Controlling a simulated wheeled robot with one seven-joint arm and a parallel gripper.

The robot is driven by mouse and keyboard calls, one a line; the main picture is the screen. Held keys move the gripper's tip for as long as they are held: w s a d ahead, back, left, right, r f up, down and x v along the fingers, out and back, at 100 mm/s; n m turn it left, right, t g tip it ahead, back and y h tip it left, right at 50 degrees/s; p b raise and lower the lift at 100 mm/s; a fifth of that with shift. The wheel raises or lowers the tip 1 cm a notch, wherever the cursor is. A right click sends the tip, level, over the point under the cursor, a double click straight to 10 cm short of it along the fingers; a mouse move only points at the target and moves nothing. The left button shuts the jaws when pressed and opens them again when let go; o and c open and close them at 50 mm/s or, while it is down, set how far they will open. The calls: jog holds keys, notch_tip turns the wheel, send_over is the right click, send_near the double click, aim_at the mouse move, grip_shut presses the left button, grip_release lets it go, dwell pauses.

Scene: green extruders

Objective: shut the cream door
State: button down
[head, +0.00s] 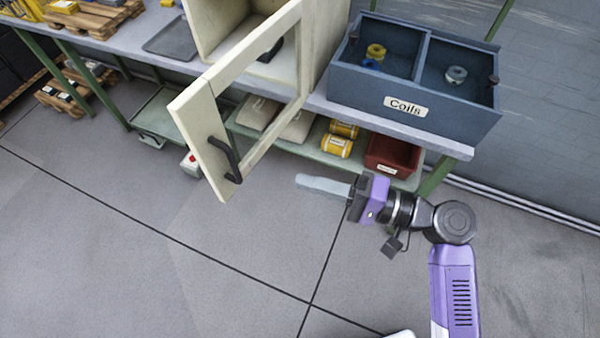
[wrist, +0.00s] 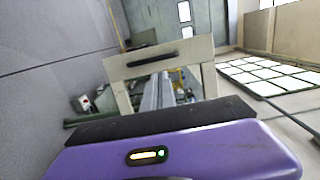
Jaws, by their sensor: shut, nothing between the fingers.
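The cream door (head: 205,140) is a frame with an open middle and a dark handle (head: 226,160). It stands swung open from the cream cabinet (head: 222,25), out past the table's front edge. My gripper (head: 300,181) is shut and empty, right of the door and apart from it, its pale fingers pointing left towards the handle side. In the wrist view the door (wrist: 125,72) is upright ahead, with its handle (wrist: 153,60) across the top, and the fingers (wrist: 163,92) reach towards its opening. A dark item inside the cabinet is partly hidden by the door frame.
A blue divided bin (head: 412,125) labelled Coils stands on the table (head: 350,112) right of the cabinet. A lower green shelf (head: 270,145) holds yellow rolls (head: 337,146) and a red bin (head: 393,155). A grey tray (head: 172,40) lies left. The floor in front is clear.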

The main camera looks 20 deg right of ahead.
jog(key=p, duration=0.2)
send_near(235, 162)
jog(key=x, duration=0.6)
jog(key=shift+w+a+p, duration=0.3)
jog(key=shift+a, duration=0.1)
